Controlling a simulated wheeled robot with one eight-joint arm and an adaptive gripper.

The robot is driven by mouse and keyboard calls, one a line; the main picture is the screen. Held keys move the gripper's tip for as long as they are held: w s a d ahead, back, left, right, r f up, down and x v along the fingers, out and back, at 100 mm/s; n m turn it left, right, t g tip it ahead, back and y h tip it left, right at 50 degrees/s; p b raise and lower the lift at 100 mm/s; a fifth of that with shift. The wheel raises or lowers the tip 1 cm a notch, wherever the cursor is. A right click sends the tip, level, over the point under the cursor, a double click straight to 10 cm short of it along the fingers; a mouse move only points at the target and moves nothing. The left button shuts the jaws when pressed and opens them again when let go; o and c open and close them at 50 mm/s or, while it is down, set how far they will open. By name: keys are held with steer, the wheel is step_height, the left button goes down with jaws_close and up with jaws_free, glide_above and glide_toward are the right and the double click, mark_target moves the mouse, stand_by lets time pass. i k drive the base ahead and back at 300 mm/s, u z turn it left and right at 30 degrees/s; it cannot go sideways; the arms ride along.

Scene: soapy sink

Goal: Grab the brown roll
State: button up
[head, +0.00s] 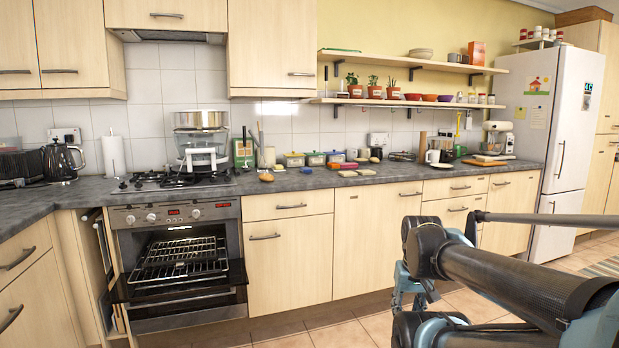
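A small, rounded, golden-brown thing (267,177), which looks like the brown roll, lies near the front edge of the grey worktop (225,187), right of the hob. It is too small here to be sure what it is. Another small brownish item (279,168) lies just behind it to the right. My black and blue arm fills the lower right of the head view, well apart from the worktop. I cannot make out my gripper's fingers in this view.
The oven door (180,293) below the hob is open and juts into the floor space. A white appliance (200,140) stands on the hob. Several pots (315,158) line the wall. Light, flat pieces (347,173) lie right of the roll. A fridge (566,125) stands at the right.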

mark_target(264, 177)
steer(key=z, duration=0.15)
steer(key=i, duration=1.2)
steer(key=u, duration=0.55)
steer(key=i, duration=1)
steer(key=u, duration=0.45)
